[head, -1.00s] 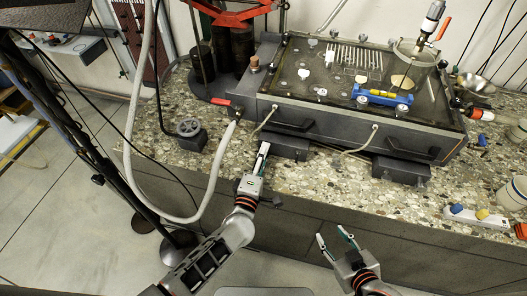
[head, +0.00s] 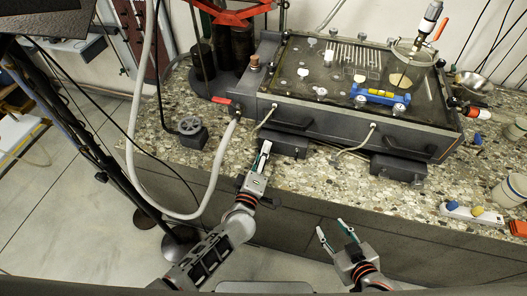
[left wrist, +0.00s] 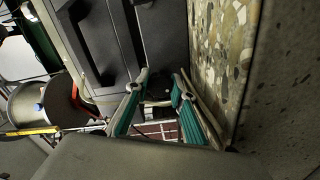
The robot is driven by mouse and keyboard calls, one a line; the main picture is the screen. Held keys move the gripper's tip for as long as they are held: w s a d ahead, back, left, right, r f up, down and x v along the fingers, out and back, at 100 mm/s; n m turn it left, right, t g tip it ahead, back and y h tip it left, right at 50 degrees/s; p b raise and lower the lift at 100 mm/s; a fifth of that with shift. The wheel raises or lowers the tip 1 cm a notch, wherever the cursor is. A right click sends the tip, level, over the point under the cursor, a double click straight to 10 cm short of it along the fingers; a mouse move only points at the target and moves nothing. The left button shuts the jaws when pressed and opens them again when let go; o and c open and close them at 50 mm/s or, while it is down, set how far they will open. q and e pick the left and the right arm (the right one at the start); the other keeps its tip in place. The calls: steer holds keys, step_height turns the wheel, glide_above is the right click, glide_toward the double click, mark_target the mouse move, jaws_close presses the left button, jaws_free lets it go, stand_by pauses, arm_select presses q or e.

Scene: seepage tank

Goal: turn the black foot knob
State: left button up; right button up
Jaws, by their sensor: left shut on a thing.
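The black foot knob (left wrist: 158,90) shows as a small dark piece between the fingertips in the left wrist view. In the head view it is hidden by my gripper at the left foot block (head: 287,145) under the tank's front. My left gripper (head: 264,149) reaches in at the left end of that block. In the left wrist view my left gripper (left wrist: 161,80) is shut on the knob, its fingers on either side. The grey tank (head: 345,131) stands on the stone-topped bench. My right gripper (head: 334,232) is open and empty in front of the bench.
A blue level (head: 380,96) lies on the tank's top. A second foot block (head: 398,167) stands under the tank's right part. A grey hose (head: 206,190) hangs left of my left arm. A power strip (head: 472,215) and a white cup (head: 511,190) stand at the right.

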arm_select(q)
steer(key=o, duration=1.1)
steer(key=v, duration=1.2)
steer(key=shift+s, duration=0.1)
steer(key=s+a+f+m+g, duration=0.2)
steer(key=s+a+m, duration=0.1)
steer(key=a+m, duration=0.2)
steer(key=s+a+f+m+g+y, duration=0.1)
steer(key=s+a+f+m+g, duration=0.1)
steer(key=s+a+f+m, duration=0.1)
steer(key=s+a+f+m+g, duration=0.2)
steer(key=s+a+m, duration=0.3)
steer(key=a+m, duration=0.2)
steer(key=shift+s+a+f+g+y, duration=0.1)
steer(key=shift+a+g+y, duration=0.1)
steer(key=shift+a, duration=0.2)
steer(key=shift+s+a+f+g+y, duration=0.1)
steer(key=shift+s+a+y, duration=0.1)
steer(key=shift+a, duration=0.2)
